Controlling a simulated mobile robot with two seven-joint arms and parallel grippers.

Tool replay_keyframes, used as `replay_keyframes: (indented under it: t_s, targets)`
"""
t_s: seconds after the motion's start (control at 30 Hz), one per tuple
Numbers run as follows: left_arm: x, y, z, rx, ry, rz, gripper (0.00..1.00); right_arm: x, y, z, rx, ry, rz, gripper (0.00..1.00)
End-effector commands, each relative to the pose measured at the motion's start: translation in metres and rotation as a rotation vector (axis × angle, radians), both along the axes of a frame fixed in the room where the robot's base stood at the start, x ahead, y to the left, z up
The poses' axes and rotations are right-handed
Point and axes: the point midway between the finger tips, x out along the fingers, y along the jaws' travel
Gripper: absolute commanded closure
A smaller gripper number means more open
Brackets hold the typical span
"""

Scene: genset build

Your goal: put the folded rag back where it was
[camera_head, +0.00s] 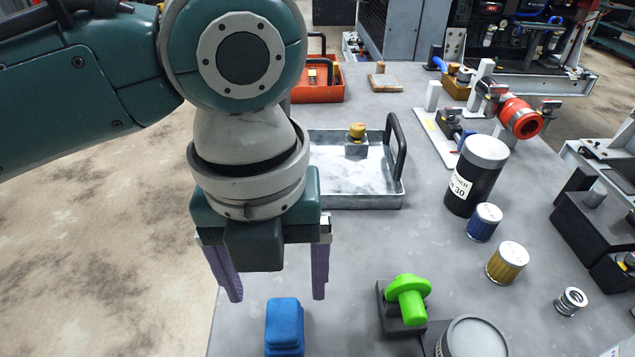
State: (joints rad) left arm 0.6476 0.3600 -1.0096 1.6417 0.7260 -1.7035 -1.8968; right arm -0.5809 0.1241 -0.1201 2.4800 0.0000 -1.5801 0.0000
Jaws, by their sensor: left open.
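The folded rag (284,325) looks like a small blue block-shaped stack. It lies on the grey table top near the bottom edge of the picture, and its lower end runs close to the frame edge. My left gripper (277,296) points down above and just behind the rag in the picture. Its two purple fingers are spread wide with nothing between them, and the rag appears apart from them. My right gripper is not in view.
A green-knobbed part (409,298) on a dark block stands right of the rag. A metal tray (350,187) with a handle lies behind my gripper. A black canister (475,180), a blue filter (484,222) and a yellow filter (507,262) stand to the right. The middle table is clear.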

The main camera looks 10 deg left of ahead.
Motion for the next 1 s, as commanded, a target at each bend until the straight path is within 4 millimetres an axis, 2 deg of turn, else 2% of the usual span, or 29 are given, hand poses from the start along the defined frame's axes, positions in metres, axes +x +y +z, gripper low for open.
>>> replay_keyframes:
  t_s: [0.03,0.2,0.4,0.47,0.53,0.67,0.77,0.8,0.87,0.9,1.0]
  targets:
    - [0.001,0.0,0.012,-0.001,-0.002,-0.002,0.16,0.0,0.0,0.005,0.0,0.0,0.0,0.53]
    - [0.0,0.0,0.029,0.0,0.0,0.0,0.16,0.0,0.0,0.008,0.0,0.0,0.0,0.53]
    - [-0.003,-0.002,0.031,-0.01,0.001,0.019,0.16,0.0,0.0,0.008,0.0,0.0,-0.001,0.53]
    - [-0.008,-0.008,0.029,-0.036,-0.001,0.073,0.16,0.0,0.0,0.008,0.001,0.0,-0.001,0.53]
    - [-0.018,-0.02,0.024,-0.091,-0.001,0.2,0.16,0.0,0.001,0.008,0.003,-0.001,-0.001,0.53]
    - [-0.042,-0.041,0.02,-0.248,0.015,0.65,0.16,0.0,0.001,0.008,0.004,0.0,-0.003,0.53]
    - [-0.056,-0.037,0.019,-0.351,0.047,1.125,0.16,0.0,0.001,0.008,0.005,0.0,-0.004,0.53]
    - [-0.061,-0.03,0.018,-0.381,0.059,1.322,0.16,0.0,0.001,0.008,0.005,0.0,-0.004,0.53]
    - [-0.07,-0.013,0.017,-0.409,0.069,1.611,0.16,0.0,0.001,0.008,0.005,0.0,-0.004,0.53]
    - [-0.076,0.0,0.015,-0.42,0.068,1.795,0.16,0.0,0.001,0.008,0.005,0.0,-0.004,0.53]
    - [-0.093,0.038,0.013,-0.429,0.041,2.19,0.16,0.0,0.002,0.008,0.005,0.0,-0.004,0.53]
